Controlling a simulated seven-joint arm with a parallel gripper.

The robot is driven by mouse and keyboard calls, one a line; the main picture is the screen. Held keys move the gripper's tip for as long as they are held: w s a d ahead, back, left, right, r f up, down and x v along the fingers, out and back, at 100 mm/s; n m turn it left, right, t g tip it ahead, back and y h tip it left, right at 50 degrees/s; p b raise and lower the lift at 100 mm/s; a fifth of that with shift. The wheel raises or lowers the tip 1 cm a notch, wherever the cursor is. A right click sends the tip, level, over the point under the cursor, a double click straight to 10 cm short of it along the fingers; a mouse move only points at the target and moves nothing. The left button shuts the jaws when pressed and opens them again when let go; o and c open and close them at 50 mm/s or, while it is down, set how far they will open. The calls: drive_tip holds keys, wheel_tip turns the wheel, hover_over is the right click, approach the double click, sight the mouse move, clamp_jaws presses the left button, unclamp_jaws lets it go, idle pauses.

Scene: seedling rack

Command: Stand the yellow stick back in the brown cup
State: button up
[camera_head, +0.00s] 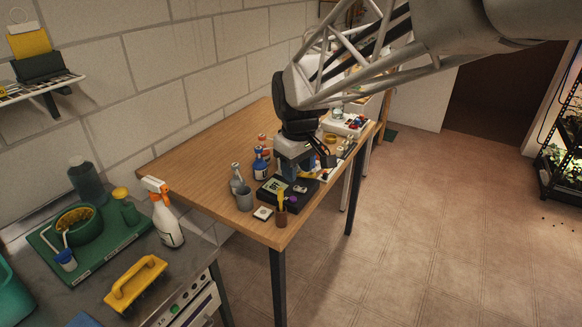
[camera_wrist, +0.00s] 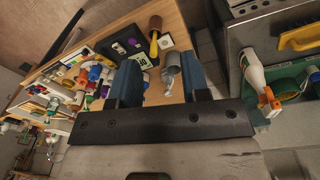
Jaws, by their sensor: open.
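The brown cup (camera_head: 281,218) stands at the table's near right corner. The yellow stick (camera_head: 281,199) shows just above the cup's rim, its lower end meeting the cup in the picture. In the wrist view the brown cup (camera_wrist: 155,22) is at the top and the yellow stick (camera_wrist: 153,45) runs down from it; I cannot tell whether its end is inside the cup or behind it. My gripper (camera_head: 313,172) is over the table, farther back and right of the cup. In the wrist view its blue fingers (camera_wrist: 161,62) are apart, with nothing held.
A grey cup (camera_head: 244,199) and a grey bottle (camera_head: 236,178) stand left of a black tray (camera_head: 272,191). Blue and orange bottles (camera_head: 260,162) stand behind. The table's left part is bare.

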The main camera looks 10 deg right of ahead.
drive_tip(key=s+d+m+t, duration=0.1)
drive_tip(key=s+m, duration=0.5)
drive_tip(key=s, duration=1.5)
drive_tip(key=shift+s+d+r+t, duration=0.3)
drive_tip(key=shift+s+d, duration=0.05)
drive_tip(key=shift+d, duration=0.2)
